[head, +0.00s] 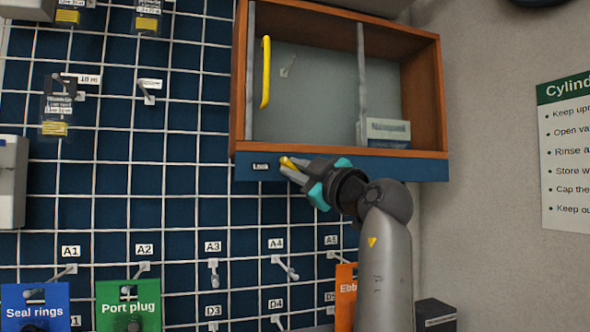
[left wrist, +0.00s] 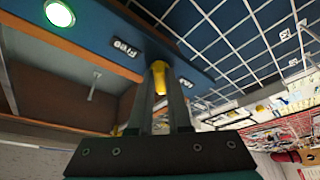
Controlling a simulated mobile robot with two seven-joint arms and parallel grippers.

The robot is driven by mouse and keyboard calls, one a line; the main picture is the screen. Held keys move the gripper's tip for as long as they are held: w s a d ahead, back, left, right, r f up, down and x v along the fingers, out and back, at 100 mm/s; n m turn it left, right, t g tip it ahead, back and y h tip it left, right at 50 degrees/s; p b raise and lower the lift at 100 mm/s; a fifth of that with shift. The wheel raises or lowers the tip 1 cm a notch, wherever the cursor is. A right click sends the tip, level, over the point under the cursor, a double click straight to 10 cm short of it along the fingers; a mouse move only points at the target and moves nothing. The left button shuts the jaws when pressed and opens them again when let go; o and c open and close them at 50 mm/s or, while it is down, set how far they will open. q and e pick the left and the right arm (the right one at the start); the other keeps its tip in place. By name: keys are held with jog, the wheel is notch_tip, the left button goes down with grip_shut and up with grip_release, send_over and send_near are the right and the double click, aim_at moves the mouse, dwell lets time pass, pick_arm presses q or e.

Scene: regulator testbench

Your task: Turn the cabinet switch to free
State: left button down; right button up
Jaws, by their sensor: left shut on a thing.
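The cabinet switch is a yellow knob (head: 290,162) on the blue strip below the cabinet; it also shows in the left wrist view (left wrist: 159,78). In the head view its visible yellow end lies right beside the "Lock" label (head: 260,166). The "Free" label (left wrist: 127,47) shows only in the left wrist view, on the other side of the knob. My left gripper (head: 296,169) is shut on the knob, with a finger on either side. The fingers hide much of the knob, so its exact angle is hard to tell. My right gripper is not in view.
The wooden cabinet (head: 338,9) has a pane with a yellow handle (head: 265,72) and a small box (head: 388,130) inside at right. A green lamp (left wrist: 58,13) glows on the strip. Below are wall-grid hooks and hanging packs, including an orange one (head: 345,290).

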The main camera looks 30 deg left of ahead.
pick_arm(q)
jog(key=shift+m, duration=0.5)
jog(key=m+t, duration=0.2)
jog(key=m, duration=0.1)
jog(key=m+t+h, duration=0.1)
jog(key=m, duration=0.3)
jog(key=m+t+p, duration=0.1)
jog(key=m+t, duration=0.1)
jog(key=m, duration=0.1)
jog(key=shift+s+a+m+t+h, duration=0.2)
jog(key=shift+s+m+t+h, duration=0.1)
jog(key=shift+h, duration=0.1)
jog(key=m+t+h+p, duration=0.1)
jog(key=m+p, duration=0.2)
jog(key=m, duration=0.1)
jog(key=m+t+h+p, duration=0.1)
jog(key=m+h+p, duration=0.1)
jog(key=m+p, duration=0.2)
jog(key=m+t+h+p, duration=0.1)
jog(key=m+h+p, duration=0.1)
jog(key=m+p, duration=0.1)
jog(key=shift+s+a+r+m, duration=0.15)
jog(key=shift+r+m, duration=0.1)
jog(key=shift+m, duration=0.25)
jog(key=shift+f+m+t+h+p, duration=0.15)
jog(key=shift+m+t+h+p, duration=0.25)
jog(key=shift+m+p, duration=0.8)
